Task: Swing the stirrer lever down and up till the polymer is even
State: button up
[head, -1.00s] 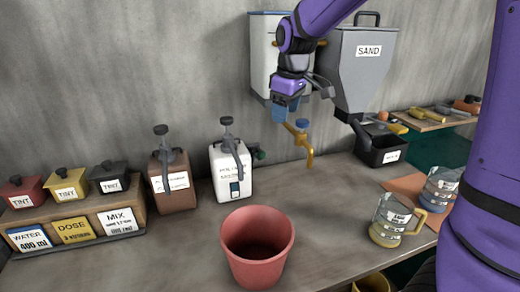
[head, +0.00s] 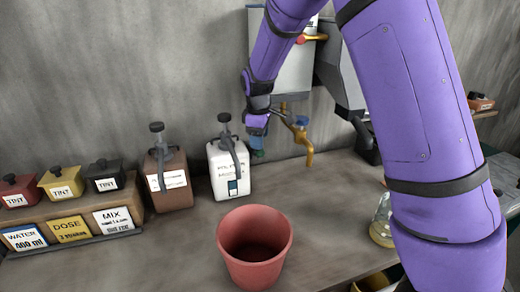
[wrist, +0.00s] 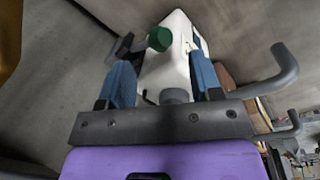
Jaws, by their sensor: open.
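The white polymer jug (head: 229,172) stands upright on the bench against the wall, with a grey pump on top and a small window low on its front. The stirrer lever's green knob (wrist: 160,39) is on the jug's side in the wrist view, joined to a dark arm (wrist: 121,47). In the head view the knob (head: 258,154) is mostly hidden by my gripper. My gripper (wrist: 163,78) is open and empty, its blue fingers spread, with the knob ahead between them and apart from both. In the head view my gripper (head: 256,143) is just right of the jug.
A brown jug (head: 169,180) with a pump stands left of the white one. A red bucket (head: 282,243) stands in front. A yellow tap (head: 302,140) hangs close to the right of my gripper. Tint boxes (head: 62,182) are at the left. My arm hides much of the right side.

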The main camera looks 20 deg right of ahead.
aim_at(257, 152)
jog(key=shift+w+d+f, duration=0.1)
jog(key=shift+f, duration=1.1)
jog(key=shift+w+d+f, duration=0.1)
jog(key=shift+f, duration=1.1)
grip_shut()
